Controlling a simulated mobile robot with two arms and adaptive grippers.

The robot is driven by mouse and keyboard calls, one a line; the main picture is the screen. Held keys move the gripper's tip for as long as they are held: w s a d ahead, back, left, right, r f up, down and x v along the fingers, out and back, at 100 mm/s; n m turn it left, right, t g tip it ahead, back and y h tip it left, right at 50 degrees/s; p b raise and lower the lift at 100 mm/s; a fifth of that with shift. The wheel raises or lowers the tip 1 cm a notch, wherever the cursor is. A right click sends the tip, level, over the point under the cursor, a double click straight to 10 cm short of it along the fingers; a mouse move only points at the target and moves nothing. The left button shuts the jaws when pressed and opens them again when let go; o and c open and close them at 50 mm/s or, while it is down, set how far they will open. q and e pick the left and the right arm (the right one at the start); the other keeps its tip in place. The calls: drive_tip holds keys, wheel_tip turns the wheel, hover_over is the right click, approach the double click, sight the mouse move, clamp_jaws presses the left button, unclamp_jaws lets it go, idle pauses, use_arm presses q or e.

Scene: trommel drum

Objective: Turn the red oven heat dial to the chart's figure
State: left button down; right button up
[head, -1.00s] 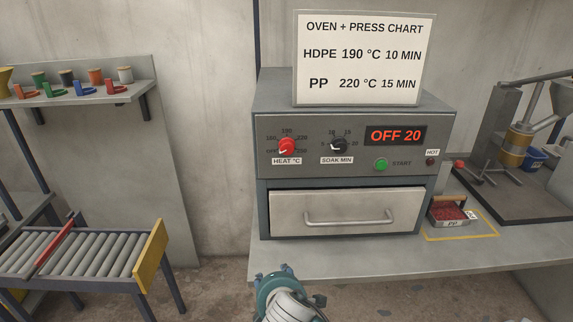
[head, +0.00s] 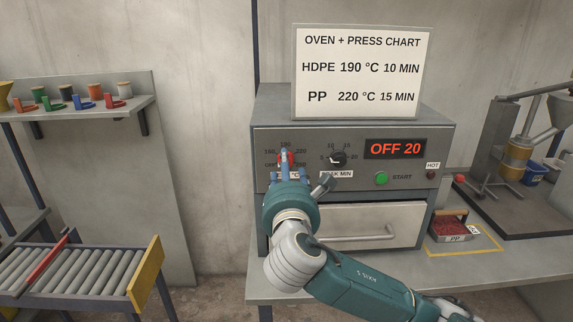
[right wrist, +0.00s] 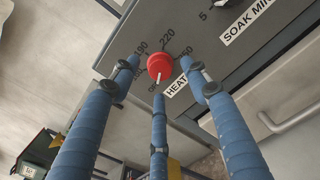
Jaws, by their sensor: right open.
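The red heat dial (head: 284,158) is on the left of the oven's front panel, partly hidden by my right gripper (head: 288,168). My right gripper is open, its three blue fingers spread in front of the dial. In the right wrist view, the dial (right wrist: 160,66) shows between the fingertips, with a visible gap on each side; contact cannot be told. Its white pointer is turned away from the 190 and 220 marks. The chart (head: 361,72) on the oven reads HDPE 190 °C 10 MIN and PP 220 °C 15 MIN. The display (head: 395,148) reads OFF 20. My left gripper is out of view.
A black soak dial (head: 338,159) sits right of the red one, close to my gripper. A green start button (head: 381,178) is farther right. A tray of red granules labelled PP (head: 453,239) stands on the bench beside the oven. The oven drawer (head: 400,220) is shut.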

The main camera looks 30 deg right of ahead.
drive_tip(key=shift+x, duration=1.4)
drive_tip(key=c, duration=1.2)
drive_tip(key=shift+o, duration=0.2)
drive_tip(key=shift+m, duration=0.3)
drive_tip(key=m, duration=1.1)
drive_tip(key=m+p, duration=0.1)
drive_tip(key=m, duration=1.1)
drive_tip(key=shift+f, duration=0.25)
